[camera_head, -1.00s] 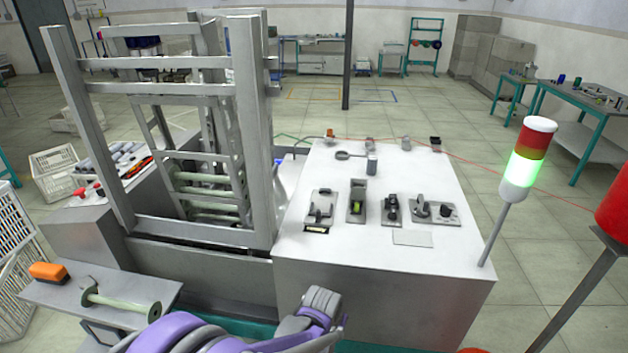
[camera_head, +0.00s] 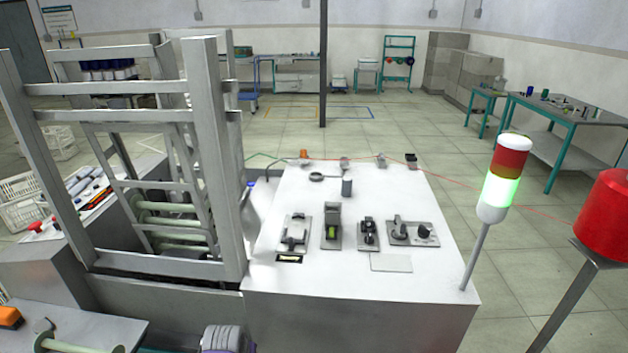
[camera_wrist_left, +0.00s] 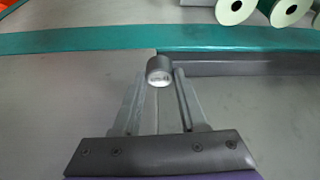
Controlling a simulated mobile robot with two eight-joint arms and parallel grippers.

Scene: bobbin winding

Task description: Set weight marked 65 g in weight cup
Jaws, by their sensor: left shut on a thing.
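A small dark grey cylinder weight (camera_wrist_left: 159,76) with a pale marked disc on its end is held between the fingertips of my left gripper (camera_wrist_left: 160,84) in the left wrist view. The marking is too small to read. In the head view only a grey and purple part of my arm shows at the bottom edge; the fingers and weight are out of frame. On the white bench top stand a flat ring (camera_head: 316,177) and a small grey upright cylinder (camera_head: 347,187); I cannot tell which is the weight cup. My right gripper is not in view.
Several small devices (camera_head: 332,232) stand in a row on the white machine top (camera_head: 290,205). A metal frame (camera_head: 215,160) rises at left. A lit signal tower (camera_head: 505,180) and a red spool (camera_head: 605,215) stand at right. The wrist view shows a teal edge (camera_wrist_left: 80,40) and pale spools (camera_wrist_left: 235,10).

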